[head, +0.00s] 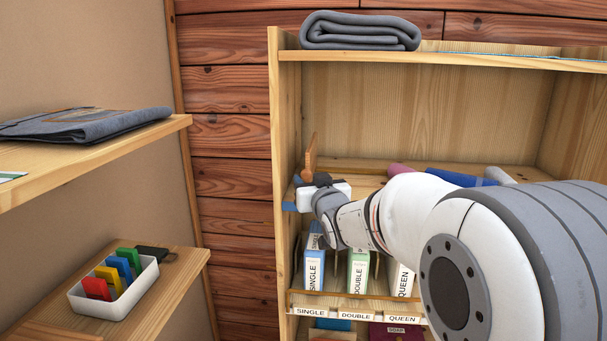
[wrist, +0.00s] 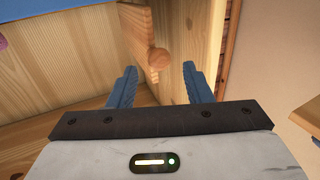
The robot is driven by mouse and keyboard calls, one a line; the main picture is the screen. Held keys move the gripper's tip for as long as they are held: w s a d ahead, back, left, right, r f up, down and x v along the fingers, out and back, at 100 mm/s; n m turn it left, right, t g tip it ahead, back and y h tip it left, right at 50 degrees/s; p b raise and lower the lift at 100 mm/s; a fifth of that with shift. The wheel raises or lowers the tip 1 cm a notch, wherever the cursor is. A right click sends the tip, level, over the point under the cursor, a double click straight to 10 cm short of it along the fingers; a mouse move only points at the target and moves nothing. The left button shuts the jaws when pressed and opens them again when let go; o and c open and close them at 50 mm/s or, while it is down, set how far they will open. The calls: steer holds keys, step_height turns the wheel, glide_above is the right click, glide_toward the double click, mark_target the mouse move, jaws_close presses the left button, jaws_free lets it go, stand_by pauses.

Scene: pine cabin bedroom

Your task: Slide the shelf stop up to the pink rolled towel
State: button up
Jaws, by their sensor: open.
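The shelf stop (head: 311,154) is an upright wooden board with a round knob, near the left side of the middle shelf in the head view. In the wrist view the stop (wrist: 138,28) shows its knob (wrist: 158,58) between and slightly beyond my fingertips. My gripper (head: 300,188) is open at the stop; its two blue fingers (wrist: 160,80) stand either side of the knob, with visible gaps. The pink rolled towel (head: 399,169) lies on the same shelf, right of the stop and apart from it, partly hidden by my arm. A pink patch shows at the wrist view's left edge.
A blue roll (head: 458,178) and a pale roll (head: 499,175) lie right of the pink towel. Labelled binders (head: 314,270) stand below. A folded grey blanket (head: 360,31) lies on top. The cabinet's left side panel (head: 284,110) is close to my gripper.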

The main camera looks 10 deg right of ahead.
mark_target(311, 161)
steer(key=shift+w+a+p, duration=0.1)
steer(key=shift+w+p, duration=0.2)
steer(key=shift+w, duration=0.9)
steer(key=shift+c, duration=0.2)
jaws_close()
